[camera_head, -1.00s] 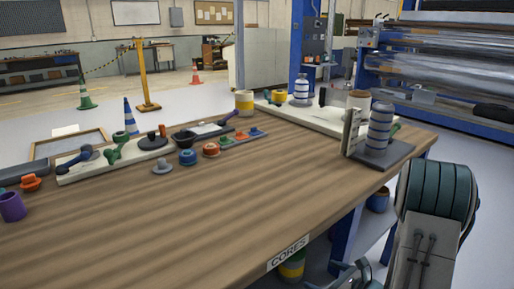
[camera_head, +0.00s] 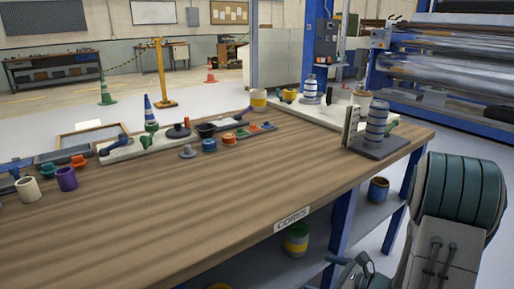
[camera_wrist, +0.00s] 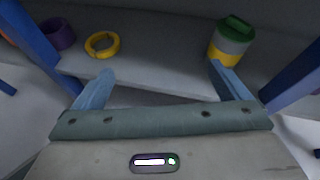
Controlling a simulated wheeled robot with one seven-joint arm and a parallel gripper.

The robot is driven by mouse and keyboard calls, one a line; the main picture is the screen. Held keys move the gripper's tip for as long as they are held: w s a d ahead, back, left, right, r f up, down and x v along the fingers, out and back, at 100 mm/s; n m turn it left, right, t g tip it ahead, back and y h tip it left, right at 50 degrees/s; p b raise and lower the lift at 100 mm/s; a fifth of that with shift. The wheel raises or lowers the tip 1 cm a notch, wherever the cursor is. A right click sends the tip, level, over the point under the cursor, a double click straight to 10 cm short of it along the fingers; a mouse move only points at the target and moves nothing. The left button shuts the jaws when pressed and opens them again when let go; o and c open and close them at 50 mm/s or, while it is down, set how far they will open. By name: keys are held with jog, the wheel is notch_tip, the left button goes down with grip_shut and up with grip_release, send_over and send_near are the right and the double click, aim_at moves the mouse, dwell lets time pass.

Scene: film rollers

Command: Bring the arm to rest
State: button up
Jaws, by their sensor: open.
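My gripper (camera_wrist: 162,85) is open and empty in the wrist view, its two blue-grey fingers spread wide. It points at a grey shelf (camera_wrist: 160,45) under the table. In the head view my gripper (camera_head: 352,268) shows at the bottom edge, low and in front of the wooden table (camera_head: 200,215), right of and below the CORES label. My arm's ribbed dark link stands at the lower right, beside the table's right end. The rest of the arm is cut off by the frame.
A yellow ring (camera_wrist: 102,45) and a green, grey and yellow canister (camera_wrist: 231,42) lie ahead on the shelf. Blue table legs (camera_wrist: 30,45) stand on either side. Cups, spools and trays line the table's back. Open floor (camera_head: 490,155) lies right of the table.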

jog(key=s+a+r+n+g+p, duration=0.45)
jog(key=r+n+p, duration=0.2)
jog(key=r, duration=0.35)
jog(key=s+a+r+n+g+p, duration=0.45)
jog(key=s+r+n+p, duration=0.2)
jog(key=r, duration=0.35)
jog(key=s+d+r+n+t+h+p, duration=0.1)
jog(key=r+n+h+p, duration=0.3)
jog(key=r, duration=0.6)
jog(key=s+d+r+n+t+h+p, duration=0.1)
jog(key=s+d+r+n+h+p, duration=0.3)
jog(key=r+n+p, duration=0.3)
notch_tip(320, 180, up, 3)
jog(key=shift+s+d+f+n+h+p, duration=0.15)
jog(key=shift+s+n+h+p, duration=0.3)
jog(key=shift+h, duration=0.25)
jog(key=shift+w, duration=0.1)
